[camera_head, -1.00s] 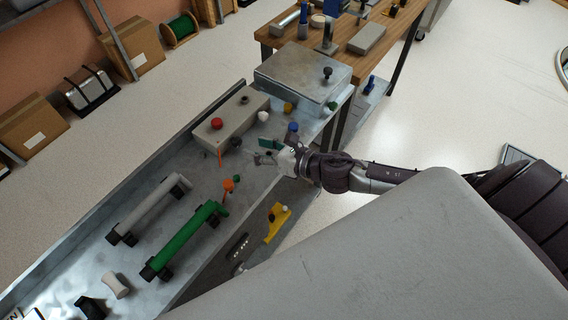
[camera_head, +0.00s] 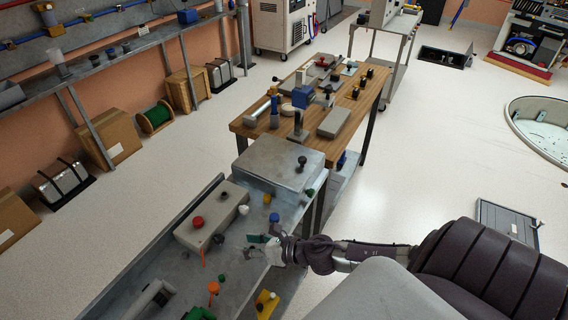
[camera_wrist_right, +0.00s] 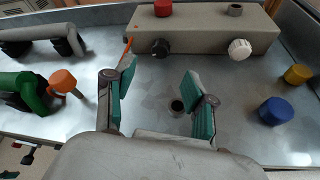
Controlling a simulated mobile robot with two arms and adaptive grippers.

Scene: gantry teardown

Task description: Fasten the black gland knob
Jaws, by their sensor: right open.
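A grey box (camera_head: 210,215) stands on the metal bench, with a red button (camera_head: 198,222) on top. A black knob (camera_head: 218,238) sits on the box's near side; in the right wrist view the black knob (camera_wrist_right: 160,47) is ahead of the fingers, with a thin orange strip (camera_wrist_right: 127,48) to its left. A white ribbed knob (camera_wrist_right: 239,48) is farther right on the same side. My right gripper (camera_head: 252,246) is over the bench near the box; in the wrist view its teal-padded fingers (camera_wrist_right: 160,78) are apart and empty, short of the black knob. My left gripper is not in view.
An orange knob (camera_wrist_right: 62,81) and green handle (camera_wrist_right: 22,90) are at left. A metal block (camera_head: 280,160) stands behind; a wooden table (camera_head: 290,118) lies beyond.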

